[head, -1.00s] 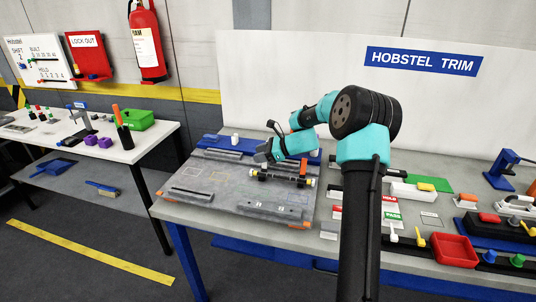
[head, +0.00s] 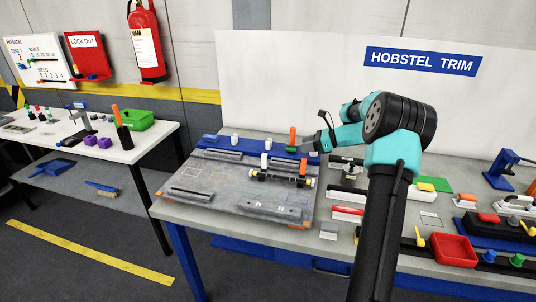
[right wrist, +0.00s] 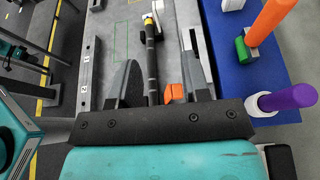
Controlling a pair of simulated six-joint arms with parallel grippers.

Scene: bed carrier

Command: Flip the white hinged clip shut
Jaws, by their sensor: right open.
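The white hinged clip (head: 264,160) stands upright near the left end of a dark bar (head: 280,177) on the grey fixture board. An orange clip (head: 303,167) stands upright near the bar's right end. In the right wrist view, a white piece (right wrist: 159,9), likely this clip, shows at the top edge beside the bar, and the orange clip (right wrist: 174,92) is close below the fingers. My right gripper (head: 306,147) is open and empty, above the board's back right, apart from the white clip. My left gripper is not in view.
A blue rack (head: 210,141) along the board's back edge holds white uprights (head: 235,141) and an orange handle (head: 292,137) in a green base. The wrist view adds a purple handle (right wrist: 290,97). A red tray (head: 455,249) sits at right.

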